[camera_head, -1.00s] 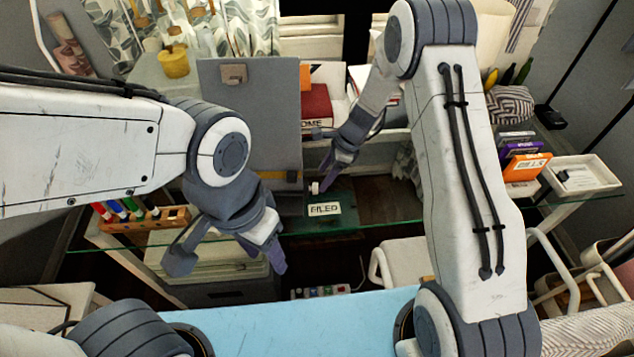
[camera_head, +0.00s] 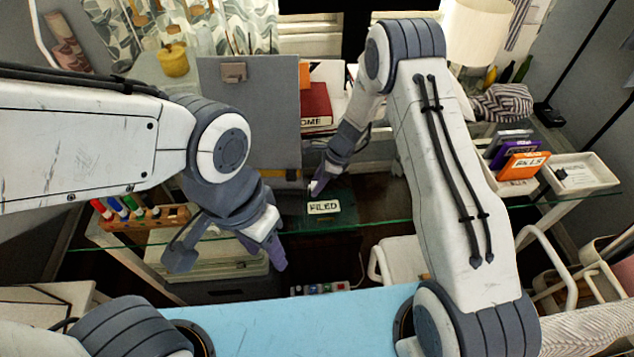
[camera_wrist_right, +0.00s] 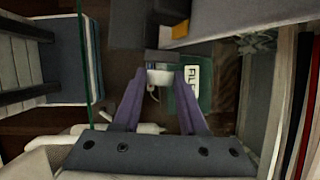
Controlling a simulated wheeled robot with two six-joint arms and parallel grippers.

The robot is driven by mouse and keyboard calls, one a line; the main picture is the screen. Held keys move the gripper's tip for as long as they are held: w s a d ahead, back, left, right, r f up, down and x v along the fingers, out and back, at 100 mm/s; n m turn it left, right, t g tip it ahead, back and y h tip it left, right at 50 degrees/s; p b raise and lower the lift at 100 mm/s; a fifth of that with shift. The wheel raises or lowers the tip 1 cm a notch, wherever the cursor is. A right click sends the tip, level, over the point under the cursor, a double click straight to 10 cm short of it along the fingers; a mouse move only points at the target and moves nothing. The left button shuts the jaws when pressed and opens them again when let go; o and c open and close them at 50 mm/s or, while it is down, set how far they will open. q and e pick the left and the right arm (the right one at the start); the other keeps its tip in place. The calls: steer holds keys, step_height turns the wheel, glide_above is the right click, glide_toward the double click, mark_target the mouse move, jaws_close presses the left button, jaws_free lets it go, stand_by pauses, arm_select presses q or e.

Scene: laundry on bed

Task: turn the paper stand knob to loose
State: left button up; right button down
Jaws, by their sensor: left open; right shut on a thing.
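The paper stand (camera_head: 250,115) is a grey upright board with a clip at its top, standing on the glass desk. Its small white knob (camera_wrist_right: 160,78) sits on a dark block low on the stand. My right gripper (camera_head: 318,184) is at the stand's lower right. In the right wrist view its purple fingers (camera_wrist_right: 162,88) are closed on either side of the knob. In the head view the fingers mostly cover the knob. My left gripper (camera_head: 262,246) is open and empty, in front of the desk and left of the knob.
A green box labelled FILED (camera_head: 324,208) is close beside my right gripper. A rack of markers (camera_head: 145,216) stands at the left. An orange box (camera_head: 524,165) and a white tray (camera_head: 580,173) are at the right.

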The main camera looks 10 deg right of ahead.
steer(key=shift+s+a+f+n+t+b, duration=0.2)
steer(key=shift+t+b, duration=0.85)
steer(key=shift+b, duration=3.55)
steer(key=shift+s+d+f+n+t+b, duration=0.2)
steer(key=shift+t+b, duration=0.9)
steer(key=shift+b, duration=3.45)
steer(key=shift+s+a+r+n+t+b, duration=0.2)
steer(key=shift+t+b, duration=0.85)
steer(key=shift+b, duration=3.55)
steer(key=shift+w+d+h+b, duration=0.1)
steer(key=shift+h+b, duration=0.2)
steer(key=shift+b, duration=0.25)
steer(key=shift+c, duration=2.4)
jaws_free()
steer(key=p+v, duration=0.4)
steer(key=v, duration=0.6)
steer(key=shift+s+p, duration=0.25)
steer(key=shift+p, duration=0.15)
steer(key=shift+d+r, duration=0.1)
steer(key=shift+r, duration=0.05)
